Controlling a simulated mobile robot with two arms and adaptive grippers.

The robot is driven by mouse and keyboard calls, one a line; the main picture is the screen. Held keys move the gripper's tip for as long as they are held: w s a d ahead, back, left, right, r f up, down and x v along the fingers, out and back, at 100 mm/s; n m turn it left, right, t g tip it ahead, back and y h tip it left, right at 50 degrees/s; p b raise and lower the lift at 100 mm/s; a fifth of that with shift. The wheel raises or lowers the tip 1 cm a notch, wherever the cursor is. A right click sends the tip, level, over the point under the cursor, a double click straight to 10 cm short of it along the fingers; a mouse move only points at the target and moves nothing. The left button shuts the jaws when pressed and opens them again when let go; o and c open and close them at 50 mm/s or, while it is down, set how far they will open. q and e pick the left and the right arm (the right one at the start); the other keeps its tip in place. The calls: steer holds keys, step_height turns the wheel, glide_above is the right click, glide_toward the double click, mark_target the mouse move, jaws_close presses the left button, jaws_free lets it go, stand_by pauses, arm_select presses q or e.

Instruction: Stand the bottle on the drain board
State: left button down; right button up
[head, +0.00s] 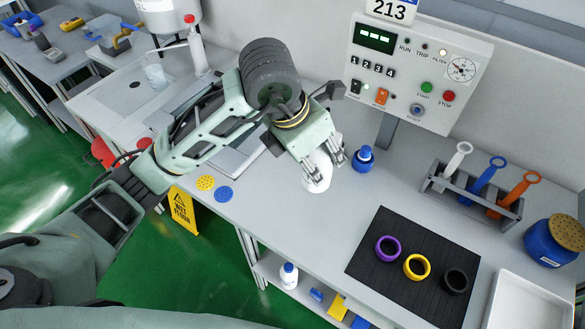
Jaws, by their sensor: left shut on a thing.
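My left gripper (325,164) is shut on a white bottle (317,175) and holds it over the bench, right of the middle of the view. The fingers cover the bottle's upper part, and I cannot tell whether its base touches the bench. A flat grey board (243,164) lies on the bench to the left, partly hidden behind my left arm; I cannot be sure it is the drain board. My right gripper is out of view.
A blue capped bottle (363,160) stands close right of the held bottle. A control box (415,75) rises behind. A black mat (378,276) with three rings lies in front, near a tool rack (470,199). Yellow and blue discs (224,194) lie at the bench edge.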

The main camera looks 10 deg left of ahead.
arm_select(q)
steer(key=w+a+f+p, duration=0.1)
steer(key=a+f, duration=0.2)
steer(key=w+a+f+p, duration=0.1)
steer(key=a+f+p, duration=0.1)
steer(key=a+f, duration=0.1)
steer(key=w+a+f+p, duration=0.1)
steer(key=a+f, duration=0.2)
steer(key=shift+w+a+f, duration=0.1)
steer(key=shift+a+f, duration=0.2)
steer(key=shift+a, duration=0.1)
steer(key=shift+f, duration=0.2)
steer(key=shift+f, duration=0.1)
steer(key=c, duration=0.9)
jaws_free()
steer(key=b+v, duration=0.3)
steer(key=v, duration=0.9)
